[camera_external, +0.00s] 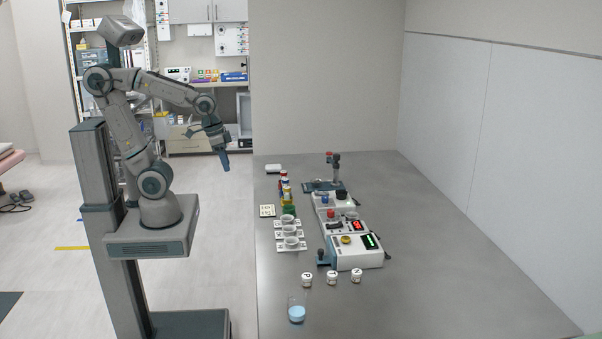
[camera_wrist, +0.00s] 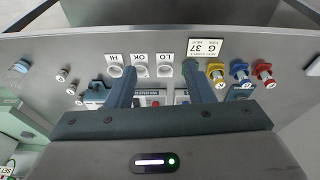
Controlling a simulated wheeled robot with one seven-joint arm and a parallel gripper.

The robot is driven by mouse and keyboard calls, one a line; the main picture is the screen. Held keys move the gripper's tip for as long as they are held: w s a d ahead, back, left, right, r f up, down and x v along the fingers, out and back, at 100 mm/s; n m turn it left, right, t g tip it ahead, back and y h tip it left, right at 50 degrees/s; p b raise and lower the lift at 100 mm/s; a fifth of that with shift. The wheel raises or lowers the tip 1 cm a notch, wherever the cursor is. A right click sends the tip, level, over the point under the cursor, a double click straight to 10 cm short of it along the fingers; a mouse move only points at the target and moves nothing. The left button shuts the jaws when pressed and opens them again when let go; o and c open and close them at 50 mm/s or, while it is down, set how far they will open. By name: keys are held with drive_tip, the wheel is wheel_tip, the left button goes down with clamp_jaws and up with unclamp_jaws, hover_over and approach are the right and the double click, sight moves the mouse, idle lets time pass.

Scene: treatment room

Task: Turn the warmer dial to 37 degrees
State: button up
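My gripper (camera_external: 222,161) hangs in the air left of the table, apart from everything. In the wrist view my gripper (camera_wrist: 160,70) has its two fingers wide apart with nothing held. Between them, a partly hidden unit (camera_wrist: 153,91) bears a label that seems to read WARMER; its dial cannot be made out. I cannot tell which is the warmer. A card (camera_wrist: 206,48) reads G 37.
Coloured bottles (camera_external: 285,190), white jars (camera_external: 332,278) and a beaker of blue liquid (camera_external: 296,313) stand nearby. A stand (camera_external: 335,172) rises behind. The table's right side is clear.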

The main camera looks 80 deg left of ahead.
drive_tip(key=w+r+n, duration=0.3)
drive_tip(key=w, duration=0.6)
drive_tip(key=n+g, duration=0.2)
drive_tip(key=n, duration=0.7)
hover_over(331, 210)
wheel_tip(331, 210, down, 9)
wheel_tip(331, 210, down, 13)
drive_tip(key=shift+f+p, duration=0.15)
drive_tip(key=shift+p, duration=0.75)
drive_tip(key=c, duration=1)
